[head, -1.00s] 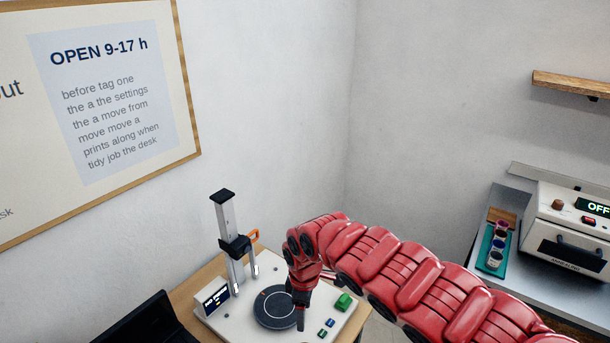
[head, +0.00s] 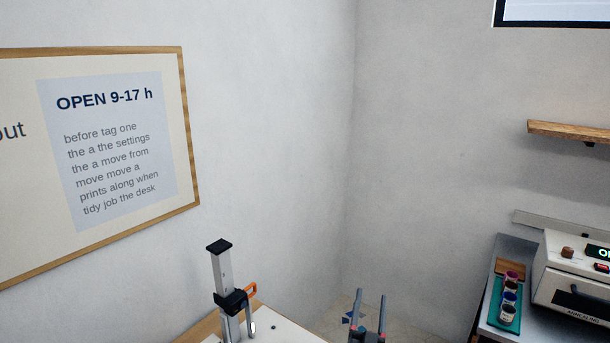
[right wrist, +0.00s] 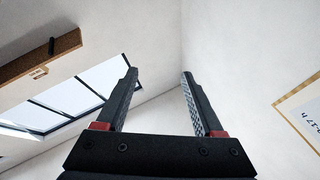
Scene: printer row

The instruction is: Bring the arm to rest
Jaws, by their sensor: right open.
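My right gripper (head: 369,312) shows at the bottom of the head view, right of the printer-like device, with its two fingers pointing up. Its fingers are apart and nothing is between them. In the right wrist view the open right gripper (right wrist: 158,78) points up towards bare wall and a window. The rest of my right arm is below the head view. My left gripper is not in any view.
A device with a metal column (head: 225,280) stands on a wooden desk (head: 205,328) at lower left. A white annealing oven (head: 575,280) and a teal tray (head: 508,305) with small pots are at right. A wooden shelf (head: 570,132) is on the wall. A notice board (head: 190,130) hangs left.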

